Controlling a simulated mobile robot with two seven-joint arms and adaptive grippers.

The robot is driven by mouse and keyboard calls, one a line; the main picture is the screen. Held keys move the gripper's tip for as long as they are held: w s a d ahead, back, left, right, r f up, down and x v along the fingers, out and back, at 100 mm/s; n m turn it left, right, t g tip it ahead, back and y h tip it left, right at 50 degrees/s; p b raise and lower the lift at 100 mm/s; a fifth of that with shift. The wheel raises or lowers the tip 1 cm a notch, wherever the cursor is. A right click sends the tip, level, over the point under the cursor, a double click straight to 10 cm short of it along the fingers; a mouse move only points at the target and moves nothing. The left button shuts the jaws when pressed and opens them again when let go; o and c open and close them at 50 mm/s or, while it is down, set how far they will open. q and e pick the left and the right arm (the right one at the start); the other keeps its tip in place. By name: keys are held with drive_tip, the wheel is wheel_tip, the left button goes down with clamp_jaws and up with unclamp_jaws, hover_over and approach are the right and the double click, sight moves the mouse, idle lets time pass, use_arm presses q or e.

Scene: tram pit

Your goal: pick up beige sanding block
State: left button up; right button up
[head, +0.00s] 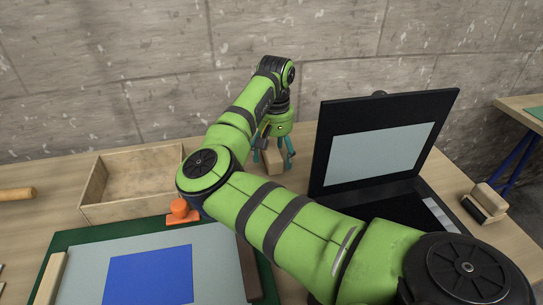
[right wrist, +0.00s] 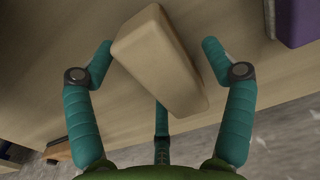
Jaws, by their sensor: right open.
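The beige sanding block (head: 273,161) is on the workbench near the wall, below my right gripper (head: 273,150). In the right wrist view the block (right wrist: 155,62) is a tilted, rounded bar between the teal fingers. My right gripper (right wrist: 158,50) is open, with one finger on each side of the block and a third finger near its lower end. In the head view the fingers partly cover the block. My left gripper is out of view.
A black case with a raised lid (head: 322,160) stands close to the right of the gripper. An open wooden tray (head: 88,208) and an orange object (head: 182,211) are to the left. A green-edged board (head: 60,240) lies in front. A brush (head: 486,203) is far right.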

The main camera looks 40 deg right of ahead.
drive_tip(key=c, duration=1.3)
